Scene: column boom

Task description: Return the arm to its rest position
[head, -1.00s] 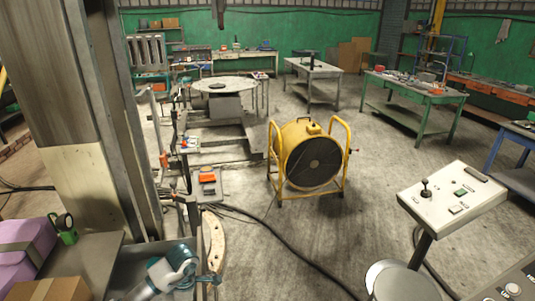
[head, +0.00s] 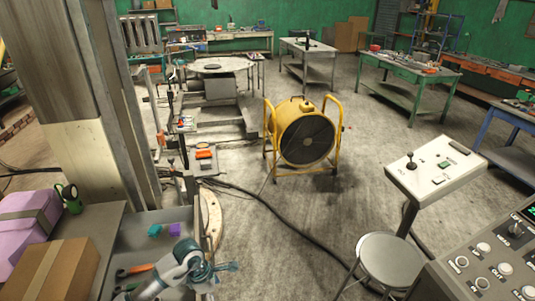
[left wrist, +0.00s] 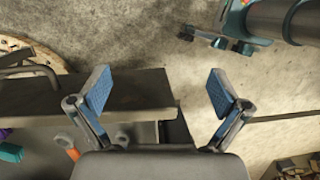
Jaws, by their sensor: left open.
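My left arm (head: 180,270) comes in at the bottom left of the head view, bent over an open grey drawer. Its left gripper (head: 210,271) is near the drawer's right side and is small and hard to make out there. In the left wrist view the left gripper (left wrist: 158,92) is open, its two blue-padded fingers wide apart with nothing between them. Below the fingers are the drawer's edge and bare concrete floor. An arm link with teal parts shows at the top right of the wrist view. My right gripper is not seen in the head view.
The drawer (head: 120,262) holds a teal block (head: 155,230), a purple block (head: 174,229) and an orange-handled tool (head: 136,269). A cardboard box (head: 52,272) stands left. A stool (head: 390,258) and control panel (head: 490,262) stand right. A yellow fan (head: 305,135) is ahead.

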